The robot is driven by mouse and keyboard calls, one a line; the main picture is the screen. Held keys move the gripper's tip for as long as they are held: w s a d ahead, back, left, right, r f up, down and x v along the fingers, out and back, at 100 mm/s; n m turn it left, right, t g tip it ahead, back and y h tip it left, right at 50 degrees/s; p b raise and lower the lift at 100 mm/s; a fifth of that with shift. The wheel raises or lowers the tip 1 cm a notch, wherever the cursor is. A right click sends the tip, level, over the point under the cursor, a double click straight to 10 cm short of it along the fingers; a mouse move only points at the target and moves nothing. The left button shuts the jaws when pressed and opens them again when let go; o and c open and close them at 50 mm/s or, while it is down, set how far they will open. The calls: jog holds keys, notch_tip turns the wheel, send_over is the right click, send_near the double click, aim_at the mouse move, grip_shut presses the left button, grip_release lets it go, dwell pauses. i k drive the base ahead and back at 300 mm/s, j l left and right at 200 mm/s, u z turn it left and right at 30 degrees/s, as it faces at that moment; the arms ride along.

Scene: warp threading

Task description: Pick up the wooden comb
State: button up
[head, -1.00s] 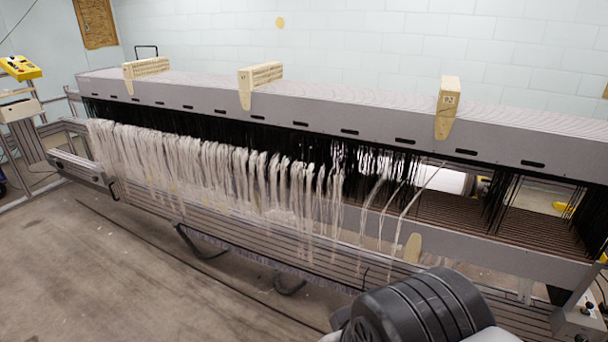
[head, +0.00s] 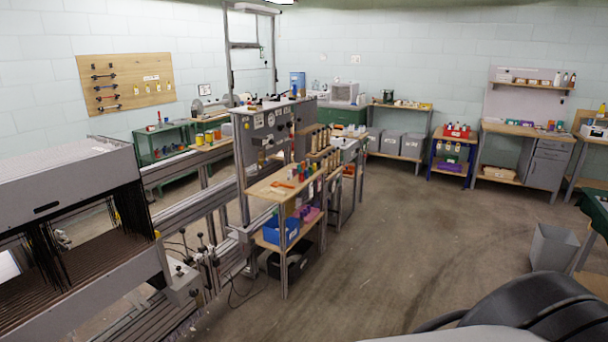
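I cannot make out a wooden comb in the head view now. Small items on the shelves and benches are too small to tell apart. My gripper is not in view. Only a dark, rounded part of my own body shows at the lower right.
The grey loom (head: 70,185) with black hanging strands fills the left. A workstation shelf (head: 285,182) with bobbins stands in the middle, a blue bin (head: 281,231) below. Benches, including a grey-drawer workbench (head: 545,165), line the back. A grey waste bin (head: 553,247) stands right. The central floor (head: 400,240) is clear.

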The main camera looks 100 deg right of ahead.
aim_at(266, 190)
jog(key=k+l+z, duration=0.1)
jog(key=z, duration=0.35)
jog(key=l+z, duration=0.5)
jog(key=z, duration=0.35)
jog(key=l+z, duration=0.25)
jog(key=z, duration=0.15)
jog(key=l+z, duration=0.2)
jog(key=z, duration=0.25)
jog(key=i+l+z, duration=0.2)
jog(key=i+l, duration=0.3)
jog(key=l, duration=0.4)
jog(key=i+l+z, duration=0.25)
jog(key=i+l, duration=0.25)
jog(key=l, duration=0.35)
jog(key=i+l+z, duration=0.2)
jog(key=i+l, duration=0.45)
jog(key=l, duration=0.1)
